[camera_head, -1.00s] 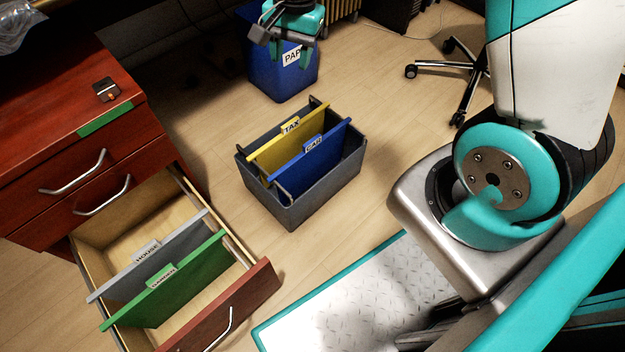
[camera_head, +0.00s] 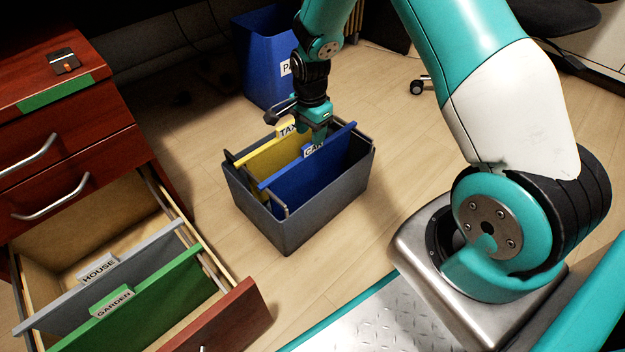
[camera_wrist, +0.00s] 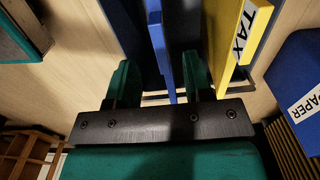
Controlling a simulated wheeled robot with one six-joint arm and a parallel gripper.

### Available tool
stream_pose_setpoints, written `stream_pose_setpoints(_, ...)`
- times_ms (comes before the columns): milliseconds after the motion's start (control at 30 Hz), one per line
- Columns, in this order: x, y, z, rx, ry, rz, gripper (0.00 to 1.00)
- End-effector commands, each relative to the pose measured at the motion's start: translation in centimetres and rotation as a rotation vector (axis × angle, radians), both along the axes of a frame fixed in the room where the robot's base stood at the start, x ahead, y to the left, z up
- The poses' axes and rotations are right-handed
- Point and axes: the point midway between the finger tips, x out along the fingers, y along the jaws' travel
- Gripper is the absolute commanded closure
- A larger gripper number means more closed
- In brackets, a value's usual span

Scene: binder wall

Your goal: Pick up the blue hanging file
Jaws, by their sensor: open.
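The blue hanging file (camera_head: 312,178) with a CAR tab hangs in a dark grey crate (camera_head: 315,222), to the right of a yellow file (camera_head: 268,158) with a TAX tab. My gripper (camera_head: 315,135) is directly over the crate at the blue file's top edge. In the wrist view, the open fingers (camera_wrist: 160,80) stand one on each side of the blue file's top edge (camera_wrist: 158,45). The yellow file (camera_wrist: 238,45) is just beyond the right finger. I cannot tell whether a finger touches a file.
A blue PAPER bin (camera_head: 262,60) stands behind the crate. An open drawer at left holds a grey HOUSE file (camera_head: 100,285) and a green GARDEN file (camera_head: 140,300). Bare floor lies right of the crate.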

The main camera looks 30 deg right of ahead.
Motion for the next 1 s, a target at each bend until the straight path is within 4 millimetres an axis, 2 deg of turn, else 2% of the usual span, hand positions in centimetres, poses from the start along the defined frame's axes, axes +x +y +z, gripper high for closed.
stream_pose_setpoints(33,0.0,0.0,-1.2,0.000,0.000,0.001,0.53)
stream_pose_setpoints(367,0.1,0.0,-2.9,0.000,-0.002,0.001,0.53)
stream_pose_setpoints(667,0.1,0.0,-7.0,0.000,0.000,0.001,0.53)
stream_pose_setpoints(933,0.1,0.0,-6.9,0.000,-0.001,0.001,0.53)
stream_pose_setpoints(967,0.1,0.0,-6.9,0.000,-0.001,0.001,0.58)
stream_pose_setpoints(1000,0.1,0.0,-6.9,0.000,-0.001,0.001,0.67)
